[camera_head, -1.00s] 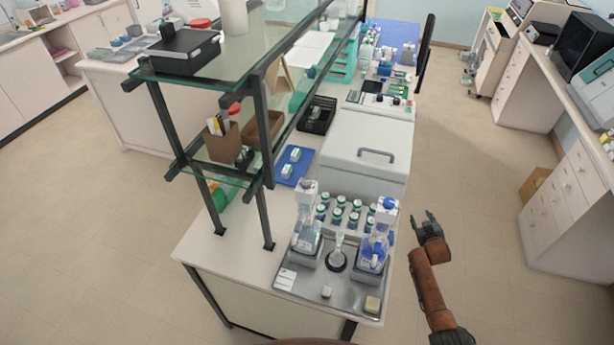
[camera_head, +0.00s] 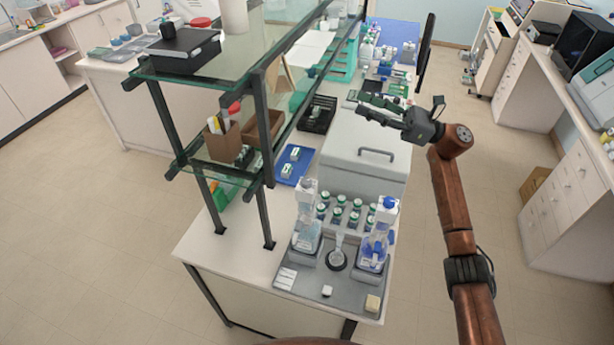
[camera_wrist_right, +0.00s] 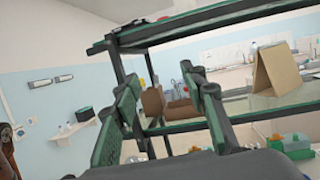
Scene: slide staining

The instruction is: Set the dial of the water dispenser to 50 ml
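Two bottle-top dispensers stand on a grey tray (camera_head: 315,283) at the near end of the bench: one with a white head and clear bottle (camera_head: 307,235) on the left, one with a blue cap and blue-tinted bottle (camera_head: 376,240) on the right. I cannot tell which holds water, and no dial marking is readable. My right gripper (camera_head: 366,106) is above the far part of the white lidded machine, well beyond the dispensers. It is open and empty, its two fingers apart in the right wrist view (camera_wrist_right: 160,78). My left gripper is not in view.
A white machine with a handled lid (camera_head: 350,150) stands behind several green-capped bottles (camera_head: 338,215). A small funnel-like vessel (camera_head: 338,252) sits between the dispensers. A glass shelf (camera_head: 240,60) on dark posts rises at the left.

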